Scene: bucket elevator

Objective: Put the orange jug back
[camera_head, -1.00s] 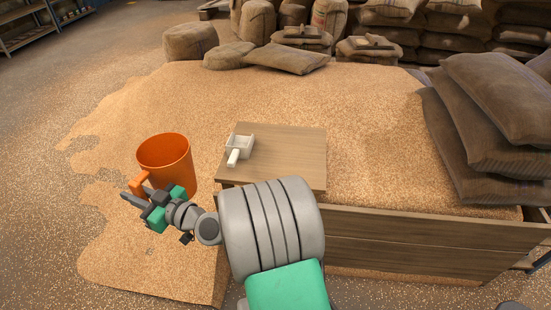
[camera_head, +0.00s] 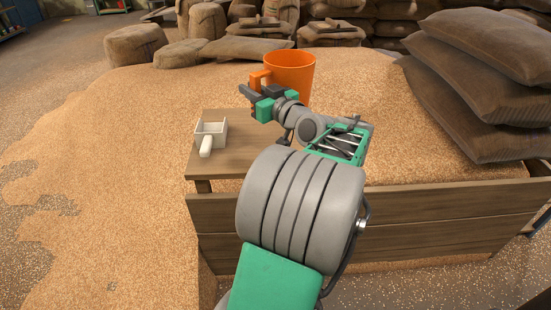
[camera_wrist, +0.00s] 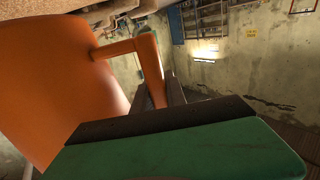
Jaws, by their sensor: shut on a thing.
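The orange jug (camera_head: 291,75) is upright in the head view, above or at the back right of the wooden table. I cannot tell whether its base touches anything, as my arm hides its lower part. My gripper (camera_head: 252,92) is shut on the jug's handle (camera_head: 261,77), at the jug's left side. In the wrist view the jug (camera_wrist: 60,75) fills the left, and its handle (camera_wrist: 150,68) runs down between the dark fingers of my gripper (camera_wrist: 155,95).
A white scoop (camera_head: 210,136) lies on the left of the wooden table (camera_head: 235,155). Loose grain (camera_head: 110,150) spreads around it. A wooden board wall (camera_head: 440,215) runs along the front. Stacked sacks (camera_head: 490,75) stand at the right, and more sacks (camera_head: 205,20) at the back.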

